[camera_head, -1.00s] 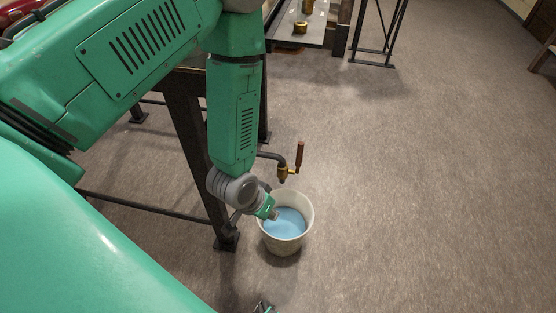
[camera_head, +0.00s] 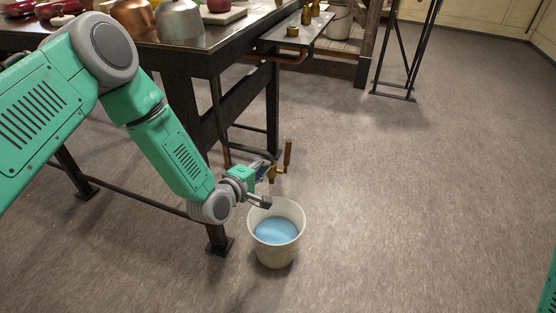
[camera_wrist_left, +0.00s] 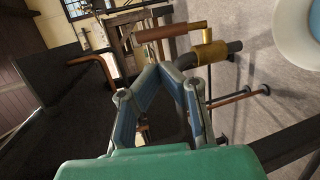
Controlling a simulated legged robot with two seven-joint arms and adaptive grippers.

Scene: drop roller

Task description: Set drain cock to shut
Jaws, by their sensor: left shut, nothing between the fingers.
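The drain cock (camera_head: 277,175) is a brass tap at the end of a dark pipe beside the workbench. Its brown handle (camera_head: 288,153) points upward in the head view. In the left wrist view the brass body (camera_wrist_left: 208,53) and the brown handle (camera_wrist_left: 168,33) lie just beyond the fingers. My left gripper (camera_head: 267,168) is shut and empty, beside the cock on its left. In the left wrist view the fingertips (camera_wrist_left: 163,69) come together below the handle; I cannot tell whether they touch the cock. My right gripper is out of view.
A white bucket (camera_head: 264,254) with blue liquid stands on the floor below the cock. The dark workbench (camera_head: 203,62) carries a copper pot (camera_head: 133,18) and other cookware. Its legs and low rail stand behind my left arm. The floor at right is clear.

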